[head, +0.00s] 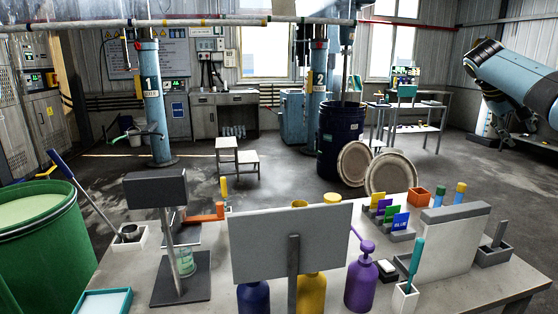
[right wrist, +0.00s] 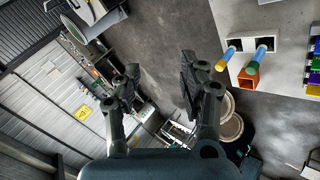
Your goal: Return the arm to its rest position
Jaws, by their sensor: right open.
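My right arm (head: 515,80) is raised at the right edge of the head view, away from the table. My right gripper (head: 497,125) hangs below its wrist, small and dark there. In the right wrist view, its two black fingers (right wrist: 158,85) stand wide apart with nothing between them. Nothing touches the fingers. My left gripper is in neither view.
A table (head: 455,285) holds a grey panel (head: 290,240), a purple pump bottle (head: 361,280), coloured blocks and small holders. A green drum (head: 45,245) stands left. A dark blue drum (head: 340,140) with round lids stands behind. Floor below my right gripper looks clear.

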